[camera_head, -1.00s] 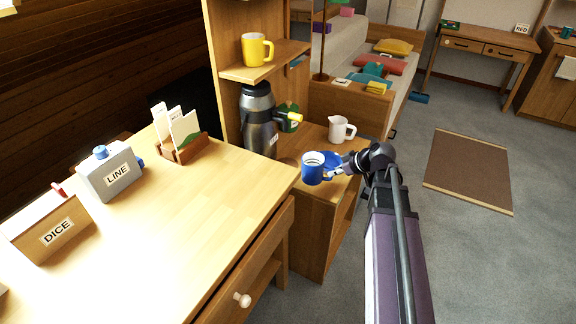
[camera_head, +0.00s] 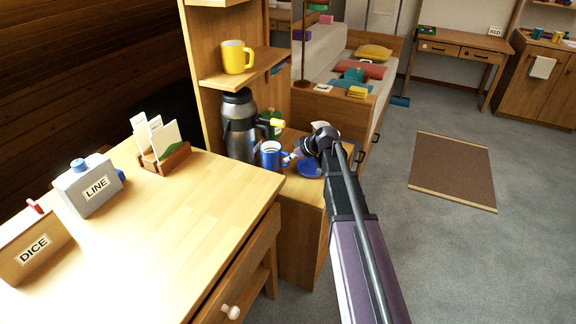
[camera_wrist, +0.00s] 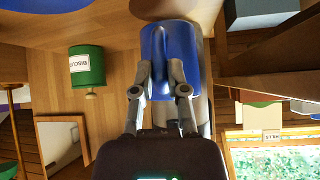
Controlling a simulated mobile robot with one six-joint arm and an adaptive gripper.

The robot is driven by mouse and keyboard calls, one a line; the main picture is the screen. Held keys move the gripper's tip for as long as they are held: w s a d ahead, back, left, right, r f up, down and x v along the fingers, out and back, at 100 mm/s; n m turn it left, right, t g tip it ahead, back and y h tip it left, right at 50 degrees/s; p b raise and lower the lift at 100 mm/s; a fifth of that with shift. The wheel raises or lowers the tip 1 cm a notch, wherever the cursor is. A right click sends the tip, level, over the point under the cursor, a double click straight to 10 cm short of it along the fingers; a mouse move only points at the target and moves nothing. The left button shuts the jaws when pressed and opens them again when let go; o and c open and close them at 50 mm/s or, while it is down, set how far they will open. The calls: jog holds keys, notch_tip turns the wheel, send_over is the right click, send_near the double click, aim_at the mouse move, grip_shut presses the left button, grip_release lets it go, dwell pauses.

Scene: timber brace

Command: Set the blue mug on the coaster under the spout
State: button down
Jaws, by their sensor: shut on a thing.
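My gripper (camera_head: 288,158) is shut on the mug's handle from the right. In the wrist view the mug (camera_wrist: 170,48) sits between my fingertips (camera_wrist: 162,88). A tan round disc (camera_wrist: 180,10), perhaps the coaster, shows partly beyond the mug. The head view hides the coaster.
A blue dish (camera_head: 309,168) lies on the cabinet top right of the mug, close under my arm. A green canister (camera_wrist: 87,66) stands nearby. A shelf with a yellow mug (camera_head: 236,57) hangs above the flask.

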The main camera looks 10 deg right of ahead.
jog(key=shift+w+a, duration=0.25)
jog(key=shift+w, duration=0.2)
jog(key=shift+f+b, duration=1.8)
jog(key=shift+f, duration=0.15)
jog(key=c, duration=0.7)
grip_release()
jog(key=shift+o, duration=0.2)
jog(key=shift+r, duration=0.2)
